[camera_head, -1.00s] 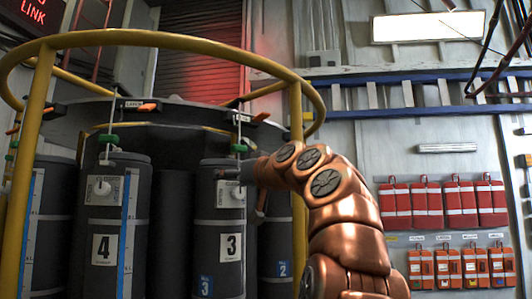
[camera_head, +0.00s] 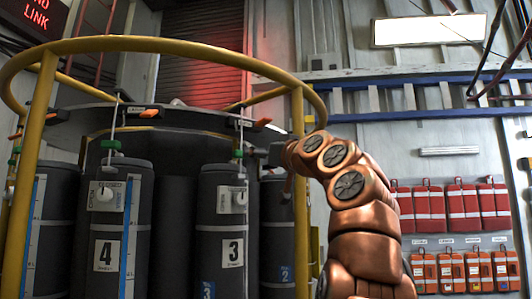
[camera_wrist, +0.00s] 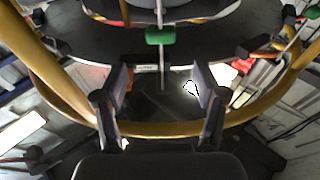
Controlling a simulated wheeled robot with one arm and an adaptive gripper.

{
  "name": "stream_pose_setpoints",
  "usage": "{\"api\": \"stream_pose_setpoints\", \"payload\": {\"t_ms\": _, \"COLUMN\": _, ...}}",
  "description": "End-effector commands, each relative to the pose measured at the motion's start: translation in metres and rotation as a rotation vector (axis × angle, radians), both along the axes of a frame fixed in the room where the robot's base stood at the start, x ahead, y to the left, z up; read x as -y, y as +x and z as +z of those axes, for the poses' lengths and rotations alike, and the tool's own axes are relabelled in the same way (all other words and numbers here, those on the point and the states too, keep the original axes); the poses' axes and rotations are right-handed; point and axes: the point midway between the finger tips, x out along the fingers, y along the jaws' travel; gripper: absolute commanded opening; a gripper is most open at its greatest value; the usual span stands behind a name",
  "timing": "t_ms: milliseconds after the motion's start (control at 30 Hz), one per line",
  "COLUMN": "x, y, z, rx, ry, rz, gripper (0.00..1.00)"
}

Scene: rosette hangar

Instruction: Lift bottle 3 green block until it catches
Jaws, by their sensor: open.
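Bottle 3 (camera_head: 223,225) is a dark upright cylinder with a white "3" label, standing inside the yellow-railed rack. Its small green block (camera_head: 238,154) sits on a thin vertical rod above the bottle top. In the wrist view the green block (camera_wrist: 160,36) is centred ahead of the fingertips, on its pale rod. My gripper (camera_head: 268,154) is just right of the block at about its height, seen from behind the arm. Contact with the block is not visible.
A yellow ring rail (camera_head: 180,42) with posts surrounds the rack. Bottle 4 (camera_head: 105,235), with its own green block (camera_head: 111,145), stands to the left. A dark curved beam (camera_head: 185,117) with orange levers runs behind the rods. Red bags (camera_head: 430,207) hang on the right wall.

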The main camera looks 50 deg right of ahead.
Motion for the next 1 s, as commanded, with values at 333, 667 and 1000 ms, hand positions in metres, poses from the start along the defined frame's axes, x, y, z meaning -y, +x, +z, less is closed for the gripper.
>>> {"api": "stream_pose_setpoints", "payload": {"t_ms": 333, "x": 0.007, "y": 0.022, "z": 0.004, "rx": -0.005, "ry": 0.002, "rz": 0.001, "gripper": 0.71}}
{"api": "stream_pose_setpoints", "payload": {"t_ms": 667, "x": 0.013, "y": 0.042, "z": 0.01, "rx": -0.003, "ry": 0.001, "rz": 0.0, "gripper": 0.71}}
{"api": "stream_pose_setpoints", "payload": {"t_ms": 1000, "x": 0.019, "y": 0.062, "z": 0.015, "rx": -0.002, "ry": -0.001, "rz": 0.001, "gripper": 0.71}}
